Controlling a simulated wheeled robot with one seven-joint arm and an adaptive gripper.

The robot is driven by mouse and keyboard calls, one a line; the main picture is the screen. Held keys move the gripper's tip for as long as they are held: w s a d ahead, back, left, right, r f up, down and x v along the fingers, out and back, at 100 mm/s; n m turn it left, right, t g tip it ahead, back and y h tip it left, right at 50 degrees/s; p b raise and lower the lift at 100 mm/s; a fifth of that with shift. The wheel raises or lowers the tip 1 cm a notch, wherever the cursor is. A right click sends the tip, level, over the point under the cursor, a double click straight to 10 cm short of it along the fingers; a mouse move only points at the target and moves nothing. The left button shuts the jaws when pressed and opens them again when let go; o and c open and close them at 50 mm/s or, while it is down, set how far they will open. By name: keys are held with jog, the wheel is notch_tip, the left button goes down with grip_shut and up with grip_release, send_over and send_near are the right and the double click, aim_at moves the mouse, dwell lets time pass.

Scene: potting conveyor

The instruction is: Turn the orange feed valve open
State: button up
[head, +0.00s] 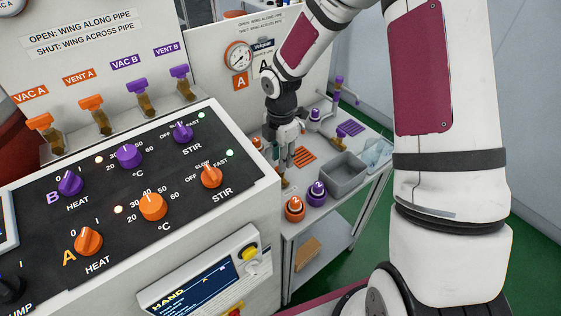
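My gripper (288,148) points down over the left part of the side table, beyond the control console. It is small and dark in the head view, and I cannot tell whether its fingers are open or shut. A bit of orange (257,143) shows just left of my gripper, and a small brass-coloured part (284,183) shows below it. The orange feed valve cannot be made out clearly; my gripper and the console edge may hide it. A purple valve handle (340,82) stands on its pipe at the table's far side. A sign reads open: wing along pipe; shut: wing across pipe.
The console (235,185) has orange and purple knobs. Orange VAC A (40,121) and VENT A (91,102) valves stand behind it.

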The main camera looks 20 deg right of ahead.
jog(key=shift+f, duration=1.05)
grip_shut()
